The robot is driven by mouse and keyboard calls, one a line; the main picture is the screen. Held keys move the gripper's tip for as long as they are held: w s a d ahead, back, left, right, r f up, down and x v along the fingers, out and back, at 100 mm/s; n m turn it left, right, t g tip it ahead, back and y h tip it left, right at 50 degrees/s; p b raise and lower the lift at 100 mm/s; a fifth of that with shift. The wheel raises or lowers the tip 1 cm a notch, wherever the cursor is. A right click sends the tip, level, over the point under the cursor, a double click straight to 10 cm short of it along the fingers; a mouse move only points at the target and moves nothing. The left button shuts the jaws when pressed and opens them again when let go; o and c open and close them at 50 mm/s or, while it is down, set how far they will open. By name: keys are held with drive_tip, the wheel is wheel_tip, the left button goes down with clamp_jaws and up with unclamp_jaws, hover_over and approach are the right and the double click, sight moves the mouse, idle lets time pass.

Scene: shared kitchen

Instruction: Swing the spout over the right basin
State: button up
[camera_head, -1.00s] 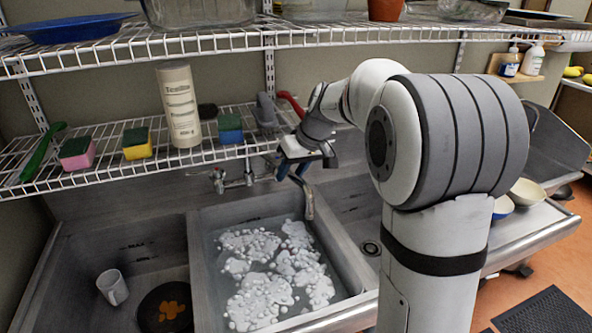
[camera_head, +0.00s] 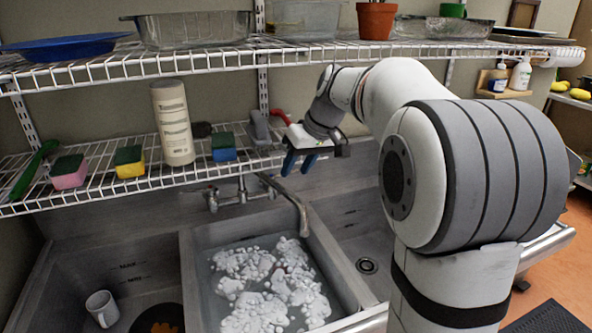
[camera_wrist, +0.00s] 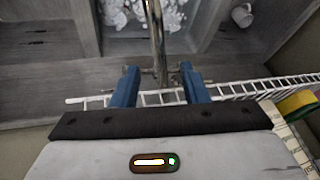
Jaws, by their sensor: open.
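The metal spout (camera_head: 289,197) reaches forward from the faucet on the back wall, and its bent end hangs over the right side of the soapy middle basin (camera_head: 193,262). The right basin (camera_head: 345,225) is empty, with a drain showing. My gripper (camera_head: 298,166) is open, its blue fingers pointing down behind and above the spout, near the lower shelf's right end. In the wrist view the spout (camera_wrist: 156,45) runs through the gap between the fingers (camera_wrist: 159,75) as seen from there. I see no contact with it.
A wire shelf (camera_head: 100,185) above the sink holds sponges (camera_head: 129,161), a bottle (camera_head: 172,123) and brushes, close to my gripper's left. An upper shelf (camera_head: 110,73) with dishes runs overhead. The left basin (camera_head: 70,270) holds a white mug (camera_head: 102,308) and a dark pan.

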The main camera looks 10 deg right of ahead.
drive_tip(key=shift+c, duration=0.2)
drive_tip(key=shift+s+a+f, duration=0.1)
drive_tip(key=shift+c, duration=0.8)
drive_tip(key=s+a+f+h, duration=0.1)
drive_tip(key=s+a, duration=0.1)
drive_tip(key=s+a+f+h+b, duration=0.1)
drive_tip(key=s+a, duration=0.1)
drive_tip(key=s+a+f+g+h+b, duration=0.1)
drive_tip(key=s+a, duration=0.1)
drive_tip(key=shift+s+a+m+h, duration=0.2)
drive_tip(key=shift+m+h, duration=0.2)
drive_tip(key=c, duration=0.6)
drive_tip(key=s+a+t+h, duration=0.1)
drive_tip(key=s+a+m+t+h+b, duration=0.1)
drive_tip(key=s, duration=0.1)
drive_tip(key=s+a+r+h+b, duration=0.1)
drive_tip(key=s+h, duration=0.1)
drive_tip(key=shift+a+m+t, duration=0.25)
drive_tip(key=shift+m+t, duration=0.05)
drive_tip(key=shift+t, duration=0.1)
clamp_jaws()
drive_tip(key=w+d+f+p, duration=0.1)
drive_tip(key=w+d+f, duration=0.4)
drive_tip(key=d+f, duration=0.1)
drive_tip(key=shift+w+d+f+t+h, duration=0.15)
drive_tip(key=shift+d+f+t+h, duration=0.2)
drive_tip(key=shift+d, duration=0.3)
